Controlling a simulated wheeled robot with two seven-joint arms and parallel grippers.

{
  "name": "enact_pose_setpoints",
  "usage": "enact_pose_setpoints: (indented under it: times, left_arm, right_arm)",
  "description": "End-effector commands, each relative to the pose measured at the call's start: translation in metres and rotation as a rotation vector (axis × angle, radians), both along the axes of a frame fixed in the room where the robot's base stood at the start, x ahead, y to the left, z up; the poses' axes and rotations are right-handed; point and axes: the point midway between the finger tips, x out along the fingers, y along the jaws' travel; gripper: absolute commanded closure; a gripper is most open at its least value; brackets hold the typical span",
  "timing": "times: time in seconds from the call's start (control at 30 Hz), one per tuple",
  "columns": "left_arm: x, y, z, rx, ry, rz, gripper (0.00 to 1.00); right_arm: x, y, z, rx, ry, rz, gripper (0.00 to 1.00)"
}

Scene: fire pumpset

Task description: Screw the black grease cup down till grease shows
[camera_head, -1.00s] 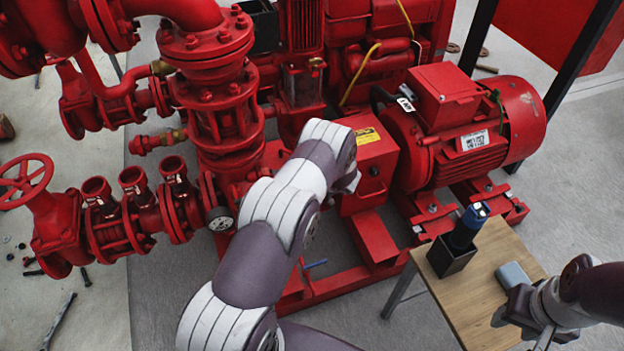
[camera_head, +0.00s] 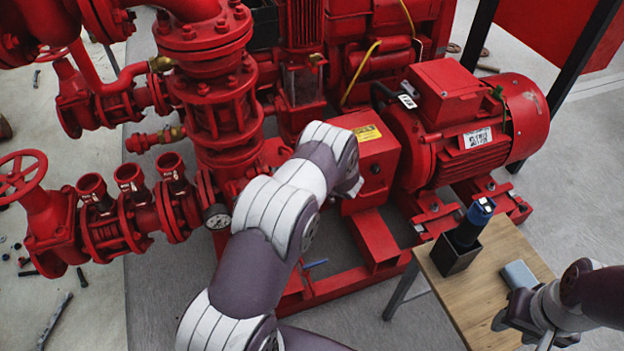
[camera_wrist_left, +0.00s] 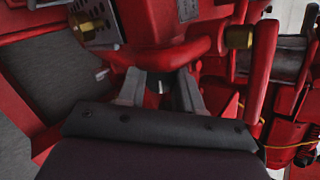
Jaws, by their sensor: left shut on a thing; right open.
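My left arm reaches in from the bottom of the head view to the red pumpset, and its gripper is hidden there behind the forearm. In the left wrist view, the two grey fingers of my left gripper (camera_wrist_left: 160,92) are shut on a small dark thing (camera_wrist_left: 157,82), just below a curved red pipe (camera_wrist_left: 165,56). It is likely the black grease cup, but it is mostly hidden and its shape cannot be told. No grease can be made out. My right gripper (camera_head: 530,328) is open and empty beside the wooden table's right edge.
A wooden table (camera_head: 486,294) holds a black box (camera_head: 454,257) with a dark blue cylinder (camera_head: 472,222) in it, and a grey block (camera_head: 518,275). The red motor (camera_head: 470,122) stands behind. A handwheel valve (camera_head: 22,178) and pipes fill the left.

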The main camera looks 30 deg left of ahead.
Motion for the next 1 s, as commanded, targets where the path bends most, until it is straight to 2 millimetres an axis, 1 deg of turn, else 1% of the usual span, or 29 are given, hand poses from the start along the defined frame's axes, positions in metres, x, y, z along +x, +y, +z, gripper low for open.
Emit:
enact_pose_setpoints:
  times: [0.03,0.2,0.5,0.7,1.0]
  left_arm:
    - [-0.0009,-0.0005,-0.0027,0.017,0.024,-0.029,0.96]
    - [-0.001,-0.0006,-0.0022,0.081,0.099,-0.128,0.95]
    - [-0.0012,-0.0004,-0.0016,0.163,0.194,-0.252,0.95]
    - [-0.0008,-0.0004,-0.0011,0.19,0.225,-0.295,0.95]
    - [-0.0013,-0.0004,-0.0012,0.201,0.239,-0.312,0.95]
  right_arm:
    - [0.0,0.0,-0.0034,0.0,0.0,0.0,0.54]
    - [0.0001,0.0,-0.0072,0.0,0.0,0.0,0.54]
    - [0.0,0.0,-0.011,0.0,0.0,0.0,0.54]
    - [0.0,0.0,-0.012,0.0,0.0,0.0,0.54]
    - [0.0,0.0,-0.0122,0.0,0.0,0.0,0.54]
